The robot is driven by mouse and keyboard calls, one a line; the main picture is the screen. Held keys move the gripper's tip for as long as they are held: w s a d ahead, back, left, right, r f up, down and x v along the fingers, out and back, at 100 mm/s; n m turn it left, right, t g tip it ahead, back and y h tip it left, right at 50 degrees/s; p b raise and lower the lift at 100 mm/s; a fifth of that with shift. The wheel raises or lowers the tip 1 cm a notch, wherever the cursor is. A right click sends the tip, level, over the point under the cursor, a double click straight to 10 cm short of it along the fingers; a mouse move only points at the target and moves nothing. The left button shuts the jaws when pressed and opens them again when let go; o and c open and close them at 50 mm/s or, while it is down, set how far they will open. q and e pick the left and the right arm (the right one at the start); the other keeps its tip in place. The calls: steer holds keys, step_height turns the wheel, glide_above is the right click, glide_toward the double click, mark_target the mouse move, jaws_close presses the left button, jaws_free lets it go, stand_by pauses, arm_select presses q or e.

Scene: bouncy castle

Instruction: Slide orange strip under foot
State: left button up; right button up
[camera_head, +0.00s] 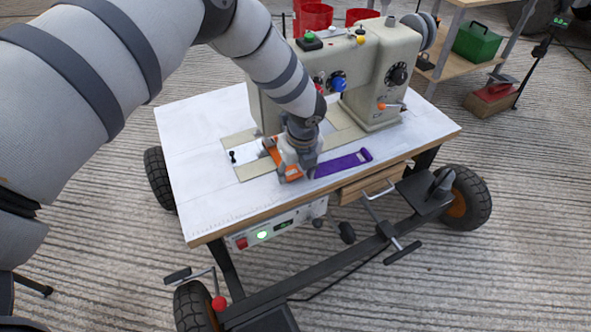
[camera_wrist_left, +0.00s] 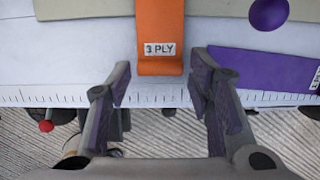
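The orange strip (camera_head: 290,174) lies on the white table of a sewing machine (camera_head: 380,55). In the left wrist view the strip (camera_wrist_left: 162,25) carries a "3 PLY" label near its end. My left gripper (camera_head: 293,163) is low over the table at the strip. In the left wrist view the gripper (camera_wrist_left: 160,85) is open, with one finger to each side of the strip's near end and gaps between. The machine's foot is hidden behind my left arm in the head view. My right gripper is not in view.
A purple strip (camera_head: 343,163) lies just right of the orange one; it also shows in the left wrist view (camera_wrist_left: 270,70). A purple ball-shaped thing (camera_wrist_left: 268,13) is at the top right there. The table's left part (camera_head: 195,140) is clear.

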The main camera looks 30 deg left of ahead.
arm_select(q)
steer(key=v, duration=1.2)
